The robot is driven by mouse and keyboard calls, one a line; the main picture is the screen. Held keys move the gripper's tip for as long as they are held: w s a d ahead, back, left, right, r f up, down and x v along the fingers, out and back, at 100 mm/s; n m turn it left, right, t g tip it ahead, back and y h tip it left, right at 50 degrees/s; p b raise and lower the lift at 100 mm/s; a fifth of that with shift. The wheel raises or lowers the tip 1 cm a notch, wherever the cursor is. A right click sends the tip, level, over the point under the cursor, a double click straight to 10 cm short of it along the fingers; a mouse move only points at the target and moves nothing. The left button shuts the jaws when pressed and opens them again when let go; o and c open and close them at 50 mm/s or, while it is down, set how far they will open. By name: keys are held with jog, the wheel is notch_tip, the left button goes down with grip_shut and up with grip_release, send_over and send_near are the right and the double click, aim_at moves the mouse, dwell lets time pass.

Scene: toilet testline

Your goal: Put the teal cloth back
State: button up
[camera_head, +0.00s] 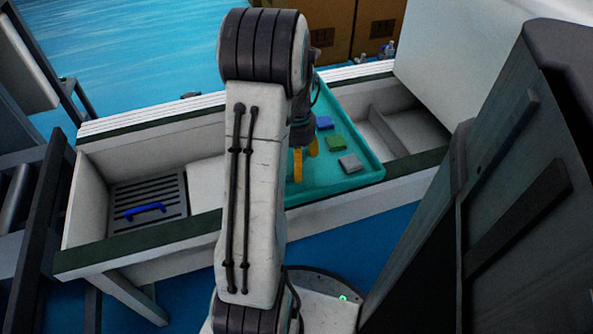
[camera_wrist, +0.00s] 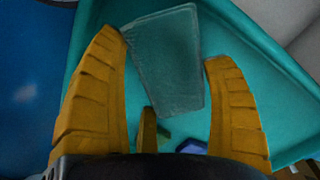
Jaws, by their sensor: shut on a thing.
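My gripper (camera_wrist: 163,60) has yellow fingers, spread apart on either side of a flat, rectangular, grey-teal cloth (camera_wrist: 168,65) in the wrist view. It is shut on this teal cloth, which spans the gap between the fingertips. In the head view my gripper (camera_head: 305,162) is low over the left part of the teal tray (camera_head: 345,105), beside my arm. The held cloth cannot be made out there; my arm hides much of that area. I cannot tell whether the cloth touches the tray floor.
A blue cloth (camera_head: 324,123), a green cloth (camera_head: 336,143) and a grey cloth (camera_head: 350,163) lie in the tray, right of my gripper. A dark panel (camera_head: 515,200) stands close at right.

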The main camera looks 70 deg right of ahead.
jog(key=shift+f+b, duration=0.65)
jog(key=shift+f, duration=0.75)
jog(key=shift+f, duration=0.15)
jog(key=o, duration=0.9)
notch_tip(320, 180, up, 9)
jog(key=p, duration=0.5)
jog(key=shift+r, duration=0.2)
jog(key=shift+r+p, duration=1.4)
jog(key=shift+r, duration=0.05)
